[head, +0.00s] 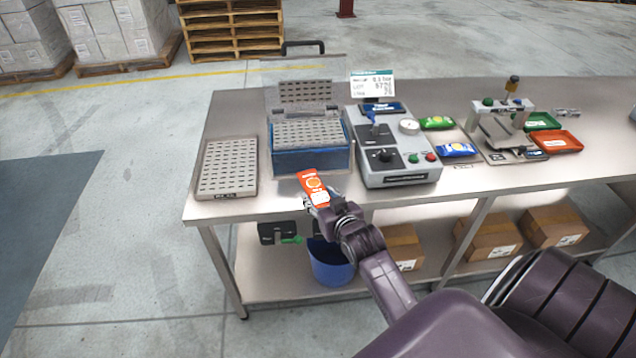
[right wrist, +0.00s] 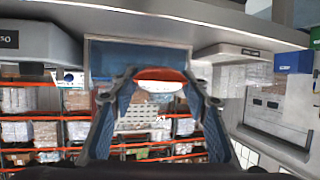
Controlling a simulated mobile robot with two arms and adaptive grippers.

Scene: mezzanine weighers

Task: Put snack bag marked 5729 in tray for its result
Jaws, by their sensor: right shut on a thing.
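My right gripper (head: 322,202) is shut on an orange snack bag (head: 311,182) and holds it upright, in front of the blue tank. In the right wrist view the bag (right wrist: 160,75) shows edge-on between the two fingertips (right wrist: 160,82). Its marking is too small to read. A green snack bag (head: 436,123) and a blue snack bag (head: 457,150) lie on the bench right of the control box. A green tray (head: 556,124) and a red tray (head: 574,143) are at the bench's right part. Both look empty. My left gripper is out of view.
The blue tank (head: 290,161) has a raised clear lid and a perforated plate inside. A perforated plate (head: 215,187) lies at its left. The control box (head: 407,178) and a small weigher (head: 508,152) stand to the right. A blue bin (head: 331,270) and cartons (head: 480,238) are below.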

